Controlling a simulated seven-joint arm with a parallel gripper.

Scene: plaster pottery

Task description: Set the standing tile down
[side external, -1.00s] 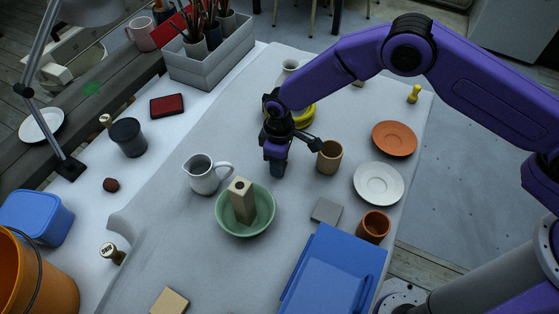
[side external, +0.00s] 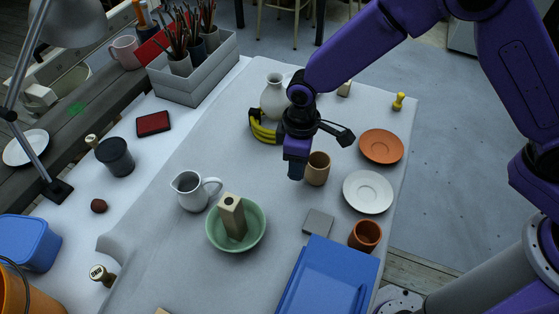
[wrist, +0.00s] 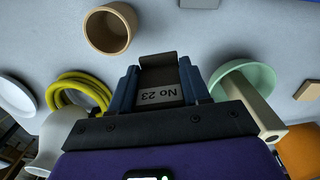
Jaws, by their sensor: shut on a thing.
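My gripper (side external: 296,170) is over the table between the white jug (side external: 191,190) and the tan cup (side external: 317,168). In the wrist view my gripper (wrist: 158,82) has its blue fingers on both sides of a dark tile (wrist: 158,64) with a pale label reading "No 23". It is shut on this tile. In the side view the tile is mostly hidden by the fingers, and I cannot tell whether its lower edge touches the table. A flat grey tile (side external: 318,222) lies to the right of the green bowl (side external: 252,244).
A beige block (side external: 232,216) leans in the green bowl. A pale vase (side external: 274,100) and yellow coil (side external: 262,132) stand behind my gripper. An orange saucer (side external: 381,146), white saucer (side external: 368,193), terracotta cup (side external: 365,236) and blue tray (side external: 328,280) are to the right.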

